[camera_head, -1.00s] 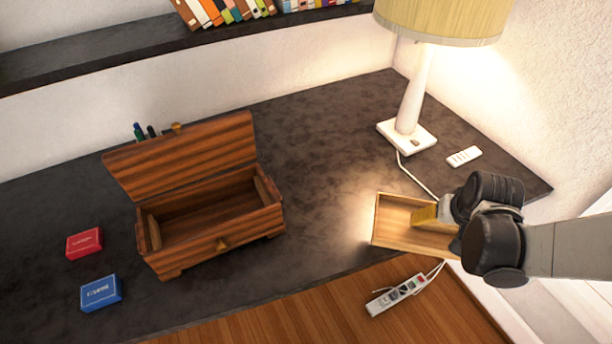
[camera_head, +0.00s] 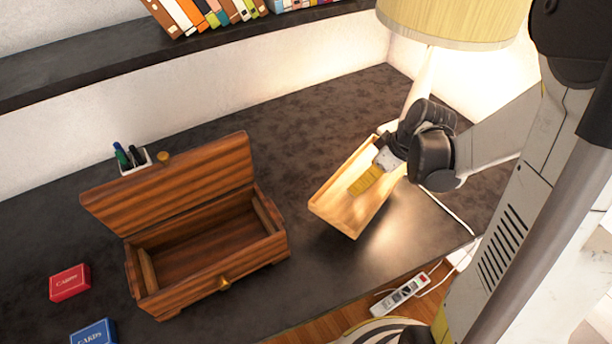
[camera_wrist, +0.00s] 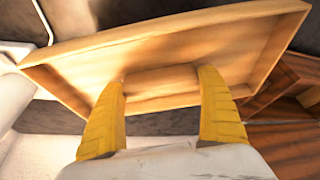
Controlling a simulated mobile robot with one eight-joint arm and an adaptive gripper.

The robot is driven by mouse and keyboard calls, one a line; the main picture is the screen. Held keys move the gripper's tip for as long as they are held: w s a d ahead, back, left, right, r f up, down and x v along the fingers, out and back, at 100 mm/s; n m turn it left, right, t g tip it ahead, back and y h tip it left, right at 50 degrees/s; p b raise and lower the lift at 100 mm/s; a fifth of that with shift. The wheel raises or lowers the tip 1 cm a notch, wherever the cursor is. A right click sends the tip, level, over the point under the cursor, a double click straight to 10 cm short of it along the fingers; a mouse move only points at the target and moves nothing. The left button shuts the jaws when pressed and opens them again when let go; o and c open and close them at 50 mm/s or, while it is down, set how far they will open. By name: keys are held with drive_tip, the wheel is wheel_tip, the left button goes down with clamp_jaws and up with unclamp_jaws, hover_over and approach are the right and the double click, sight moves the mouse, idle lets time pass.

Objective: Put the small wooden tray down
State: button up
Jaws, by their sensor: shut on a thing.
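My gripper (camera_head: 367,180) has yellow fingers and is shut on the small wooden tray (camera_head: 336,212). The tray is light wood, shallow and rectangular, with a low rim. It is tilted and appears to be held above the dark desk, right of the chest; the exact gap below it cannot be told. In the wrist view the tray (camera_wrist: 205,38) spans the upper part, with a yellow finger on each side of a short wooden piece (camera_wrist: 162,82) of it. Nothing lies in the visible part of the tray.
An open wooden chest (camera_head: 215,291) with raised lid stands to the left, empty inside. Red (camera_head: 70,282) and blue (camera_head: 93,333) card boxes lie further left. A pen holder (camera_head: 133,160) is behind the lid, a lamp (camera_head: 450,20) behind my arm, a power strip (camera_head: 400,293) near the front edge.

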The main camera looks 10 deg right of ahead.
drive_tip(key=b, duration=0.4)
hover_over(320, 187)
drive_tip(key=s, duration=0.1)
drive_tip(key=f, duration=0.4)
drive_tip(key=d+f, duration=0.1)
drive_tip(key=f, duration=0.2)
drive_tip(key=shift+s, duration=0.1)
drive_tip(key=shift+f+b, duration=1)
drive_tip(key=shift+f, duration=0.85)
drive_tip(key=shift+f, duration=0.25)
drive_tip(key=o, duration=1.1)
drive_tip(key=shift+r, duration=0.1)
drive_tip(key=shift+r, duration=0.1)
